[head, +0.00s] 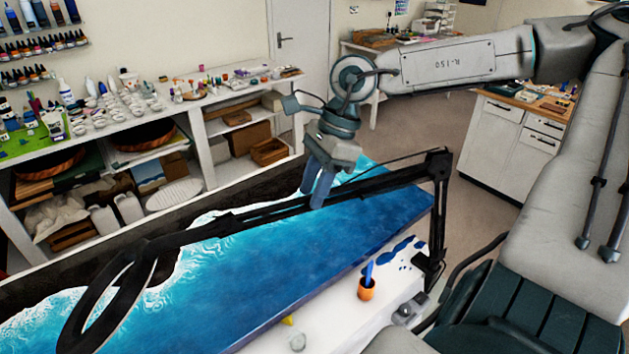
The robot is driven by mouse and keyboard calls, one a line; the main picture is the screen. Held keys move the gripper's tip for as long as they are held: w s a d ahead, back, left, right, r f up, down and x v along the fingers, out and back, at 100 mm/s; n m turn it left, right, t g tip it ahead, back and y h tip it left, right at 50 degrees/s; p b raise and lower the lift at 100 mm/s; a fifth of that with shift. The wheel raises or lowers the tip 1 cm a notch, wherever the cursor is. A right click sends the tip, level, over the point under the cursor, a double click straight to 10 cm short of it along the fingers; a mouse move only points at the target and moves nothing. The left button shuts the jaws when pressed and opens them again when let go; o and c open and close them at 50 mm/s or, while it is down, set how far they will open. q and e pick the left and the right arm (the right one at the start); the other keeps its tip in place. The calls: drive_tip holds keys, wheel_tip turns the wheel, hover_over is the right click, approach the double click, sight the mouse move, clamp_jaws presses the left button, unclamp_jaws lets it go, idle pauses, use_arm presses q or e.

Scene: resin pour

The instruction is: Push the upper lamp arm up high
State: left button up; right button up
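The black upper lamp arm (390,180) runs low and slanting across the blue resin panel in the head view. It goes from a hinge (438,163) at the right down to the ring-shaped lamp head (105,300) at the lower left. The lower lamp arm (432,225) stands upright beneath the hinge. My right gripper (314,193) points down at the middle of the upper lamp arm, with its fingers overlapping the arm in the picture. I cannot tell whether they touch it, or whether the gripper is open or shut. My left gripper is not in view.
The blue and white resin panel (270,285) lies below the lamp. Shelves (207,150) line the left wall. Open air lies above the lamp arm's left part.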

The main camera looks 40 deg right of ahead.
drive_tip(key=shift+c, duration=0.2)
clamp_jaws()
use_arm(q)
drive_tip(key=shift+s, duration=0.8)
